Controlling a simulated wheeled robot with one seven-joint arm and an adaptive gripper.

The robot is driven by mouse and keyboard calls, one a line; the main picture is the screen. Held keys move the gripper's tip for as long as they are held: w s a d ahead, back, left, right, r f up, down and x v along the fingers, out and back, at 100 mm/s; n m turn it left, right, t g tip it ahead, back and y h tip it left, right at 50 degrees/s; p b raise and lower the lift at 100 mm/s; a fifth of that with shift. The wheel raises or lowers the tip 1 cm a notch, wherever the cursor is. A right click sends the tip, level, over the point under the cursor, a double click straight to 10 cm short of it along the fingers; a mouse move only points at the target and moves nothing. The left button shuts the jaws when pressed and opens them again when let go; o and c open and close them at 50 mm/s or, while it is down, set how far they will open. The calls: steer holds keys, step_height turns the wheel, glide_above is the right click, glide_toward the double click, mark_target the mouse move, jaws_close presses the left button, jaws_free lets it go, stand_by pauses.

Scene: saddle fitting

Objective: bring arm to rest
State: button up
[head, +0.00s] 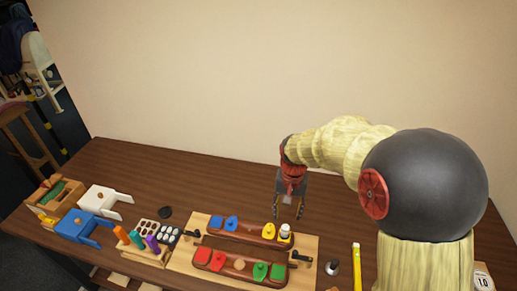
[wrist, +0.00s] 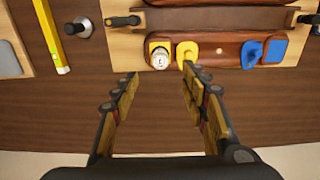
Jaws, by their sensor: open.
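My gripper (head: 288,208) hangs at the end of my arm, over the back edge of a light wooden board (head: 309,243). In the wrist view my gripper (wrist: 160,88) has its two fingers wide apart with nothing between them. Two brown leather saddle pieces lie on the board. The far piece (head: 251,233) carries blue and yellow parts and a small white-topped cylinder (head: 285,231); that cylinder also shows in the wrist view (wrist: 160,58), just beyond the fingertips. The near piece (head: 222,262) carries red, tan and green parts.
Left of the board are a rack with colored handles (head: 137,238), a blue box (head: 80,227), a white box (head: 101,200) and a wooden tray (head: 48,206). A yellow level (head: 356,266) and a metal knob (head: 332,266) lie right. The table's back strip (head: 200,175) is mostly clear before the wall.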

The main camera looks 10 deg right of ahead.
steer(key=s+r+n+t+b, duration=0.2)
steer(key=s+r, duration=0.4)
steer(key=s, duration=0.4)
steer(key=s+r+n+t+b, duration=0.2)
steer(key=s+r, duration=0.4)
steer(key=s, duration=0.5)
steer(key=t+b, duration=0.1)
steer(key=b, duration=0.1)
steer(key=shift+s+r+n+t+b, duration=0.25)
steer(key=shift+r+n+t+b, duration=0.05)
steer(key=shift+r+b, duration=0.1)
stand_by(0.9)
